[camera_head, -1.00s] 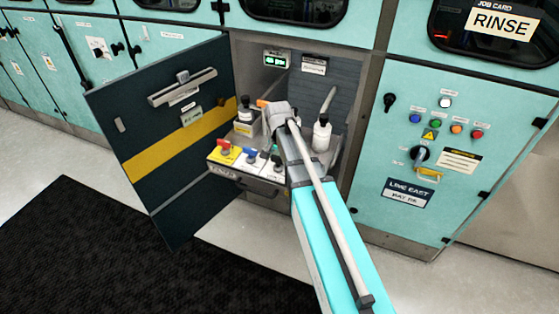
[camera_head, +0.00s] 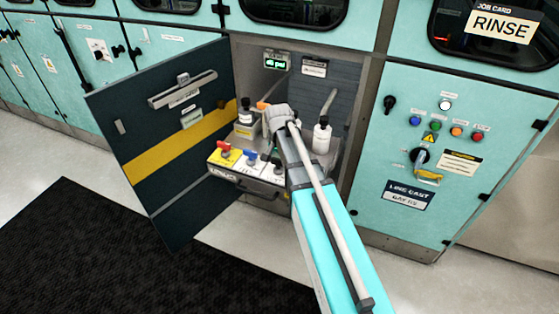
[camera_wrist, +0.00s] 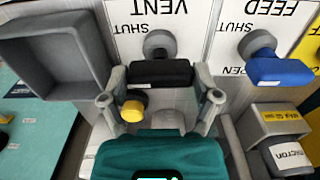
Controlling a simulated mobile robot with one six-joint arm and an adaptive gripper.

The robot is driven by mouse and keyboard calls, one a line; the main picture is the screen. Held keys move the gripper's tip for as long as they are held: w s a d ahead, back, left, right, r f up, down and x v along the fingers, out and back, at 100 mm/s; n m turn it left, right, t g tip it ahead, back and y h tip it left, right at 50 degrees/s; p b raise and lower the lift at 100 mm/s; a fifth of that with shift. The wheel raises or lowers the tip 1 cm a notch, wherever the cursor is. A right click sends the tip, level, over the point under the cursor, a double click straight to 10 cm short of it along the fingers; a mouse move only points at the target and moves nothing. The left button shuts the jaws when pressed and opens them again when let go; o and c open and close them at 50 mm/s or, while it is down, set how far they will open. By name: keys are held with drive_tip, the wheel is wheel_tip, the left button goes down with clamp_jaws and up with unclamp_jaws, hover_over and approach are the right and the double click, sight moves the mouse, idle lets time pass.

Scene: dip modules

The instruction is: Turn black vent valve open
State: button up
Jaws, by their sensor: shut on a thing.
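The black vent valve handle (camera_wrist: 160,73) lies crosswise in the wrist view, below its grey round hub (camera_wrist: 159,44). It sits on a white panel marked VENT and SHUT, which appears upside down. My gripper (camera_wrist: 160,77) is shut on this handle, with one grey finger at each end of it. The handle and fingers hide the part of the panel behind them.
Beside it is the blue feed valve (camera_wrist: 280,72), near the right finger. A grey box-like holder (camera_wrist: 50,55) is at left. In the head view, a dark open door (camera_head: 160,130) stands left of the cabinet. A white bottle (camera_head: 322,135) stands close to my arm's right.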

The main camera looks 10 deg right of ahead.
drive_tip(key=shift+s+n, duration=0.1)
drive_tip(key=shift+n, duration=0.3)
drive_tip(key=n, duration=0.3)
drive_tip(key=shift+n, duration=0.3)
drive_tip(key=n, duration=1.3)
drive_tip(key=shift+n, duration=0.3)
drive_tip(key=o, duration=1)
drive_tip(key=shift+c, duration=0.2)
